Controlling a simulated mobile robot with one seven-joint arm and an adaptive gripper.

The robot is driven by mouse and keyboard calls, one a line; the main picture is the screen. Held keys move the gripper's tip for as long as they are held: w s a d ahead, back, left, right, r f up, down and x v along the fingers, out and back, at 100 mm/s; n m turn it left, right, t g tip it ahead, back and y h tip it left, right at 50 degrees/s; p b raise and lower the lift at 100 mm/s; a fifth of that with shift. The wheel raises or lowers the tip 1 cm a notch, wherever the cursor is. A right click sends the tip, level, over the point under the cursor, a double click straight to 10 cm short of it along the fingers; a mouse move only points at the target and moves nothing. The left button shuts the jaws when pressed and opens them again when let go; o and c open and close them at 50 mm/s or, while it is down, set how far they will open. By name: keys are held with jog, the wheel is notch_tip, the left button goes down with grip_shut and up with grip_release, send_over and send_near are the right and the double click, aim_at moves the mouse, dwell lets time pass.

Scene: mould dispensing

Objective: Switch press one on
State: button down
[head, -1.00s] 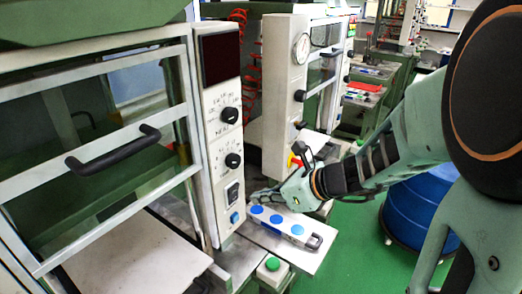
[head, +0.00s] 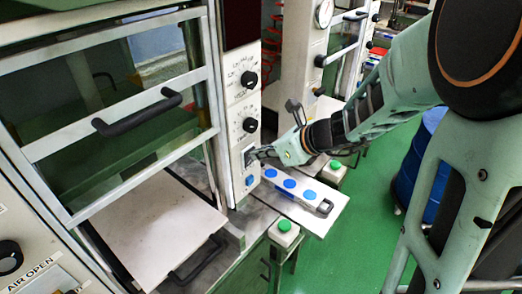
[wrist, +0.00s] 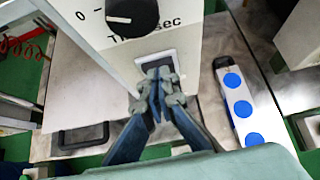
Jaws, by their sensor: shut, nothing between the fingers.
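The near press (head: 160,104) stands at the left with a narrow white control panel (head: 243,100). Low on the panel is a rocker switch (head: 248,152) in a pale frame, with a blue button (head: 249,181) below it. My gripper (head: 257,154) is shut and empty, with its fingertips right at the switch. In the wrist view, my gripper (wrist: 161,76) covers most of the switch, whose pale frame (wrist: 157,56) shows around the fingertips. I cannot tell whether the fingertips touch the switch or which way it is set.
Two black dials (head: 249,79) (head: 250,125) sit above the switch. A white mould bar with blue discs (head: 290,183) lies on the shelf below my gripper. A green button box (head: 285,232) stands in front. A blue drum (head: 420,165) is at the right on green floor.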

jog(key=shift+w+a+r+p, duration=0.1)
jog(key=shift+w+a+p, duration=0.05)
jog(key=shift+p, duration=0.2)
jog(key=shift+r+p, duration=0.75)
jog(key=shift+r, duration=0.1)
